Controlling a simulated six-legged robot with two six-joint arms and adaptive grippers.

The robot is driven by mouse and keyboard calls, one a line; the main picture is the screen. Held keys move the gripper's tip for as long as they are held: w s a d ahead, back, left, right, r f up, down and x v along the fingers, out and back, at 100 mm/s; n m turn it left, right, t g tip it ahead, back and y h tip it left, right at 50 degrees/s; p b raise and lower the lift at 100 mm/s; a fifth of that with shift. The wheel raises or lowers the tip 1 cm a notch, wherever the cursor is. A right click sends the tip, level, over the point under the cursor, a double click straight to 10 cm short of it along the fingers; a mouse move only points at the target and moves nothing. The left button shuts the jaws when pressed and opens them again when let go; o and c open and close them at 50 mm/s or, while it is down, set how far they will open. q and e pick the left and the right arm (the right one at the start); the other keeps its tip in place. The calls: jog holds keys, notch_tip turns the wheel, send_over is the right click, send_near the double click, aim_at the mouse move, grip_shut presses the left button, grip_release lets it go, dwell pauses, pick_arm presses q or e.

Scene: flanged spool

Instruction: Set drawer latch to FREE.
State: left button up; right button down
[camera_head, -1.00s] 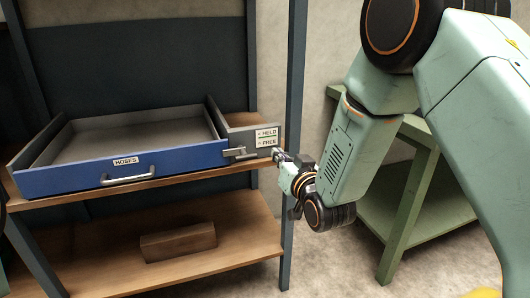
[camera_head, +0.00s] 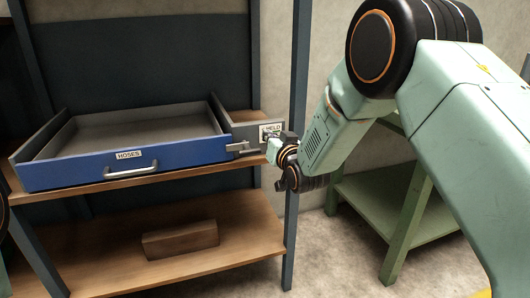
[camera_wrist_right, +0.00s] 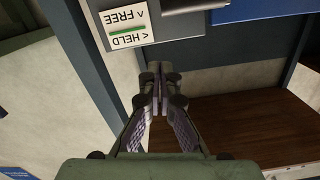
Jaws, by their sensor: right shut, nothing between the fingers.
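The blue-fronted drawer (camera_head: 75,172), labelled HOSES, sits on the upper shelf. Its small grey latch (camera_head: 238,147) lies roughly level at the drawer front's right end, bridging to the grey housing beside it. A white label (camera_head: 268,129) on the housing reads HELD in the head view; its lower part is hidden by my right gripper (camera_head: 272,138). The label shows upside down in the wrist view (camera_wrist_right: 125,24) with HELD and FREE. My right gripper's fingers (camera_wrist_right: 160,78) are shut and empty, just right of the latch and in front of the housing. My left gripper is not in view.
A blue-grey shelf post (camera_head: 298,80) stands close to the right of my gripper. A brown block (camera_head: 180,240) lies on the lower shelf (camera_head: 105,270). A green bench (camera_head: 370,205) stands at the right. The space in front of the drawer is clear.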

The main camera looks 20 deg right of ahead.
aim_at(244, 148)
jog(key=f, duration=0.1)
jog(key=w+f+b, duration=0.1)
jog(key=f, duration=0.2)
jog(key=shift+w+a+b, duration=0.2)
jog(key=shift+a+b, duration=0.1)
jog(key=shift+a, duration=0.1)
jog(key=shift+d+f+m+p, duration=0.1)
jog(key=shift+f+m+p, duration=0.1)
jog(key=shift+m, duration=0.35)
jog(key=shift+d+f+m+p, duration=0.1)
jog(key=shift+m+p, duration=0.05)
jog(key=shift+m, duration=0.4)
jog(key=f+m, duration=0.1)
jog(key=m, duration=0.3)
jog(key=a+f+m+p, duration=0.1)
jog(key=f+m, duration=0.1)
jog(key=m, duration=0.3)
jog(key=f+m+y, duration=0.1)
jog(key=f+m, duration=0.1)
jog(key=m, duration=0.3)
jog(key=shift+a+f+t, duration=0.1)
jog(key=shift+a+t, duration=0.2)
jog(key=shift+a, duration=0.05)
jog(key=shift+f, duration=0.1)
dwell(0.7)
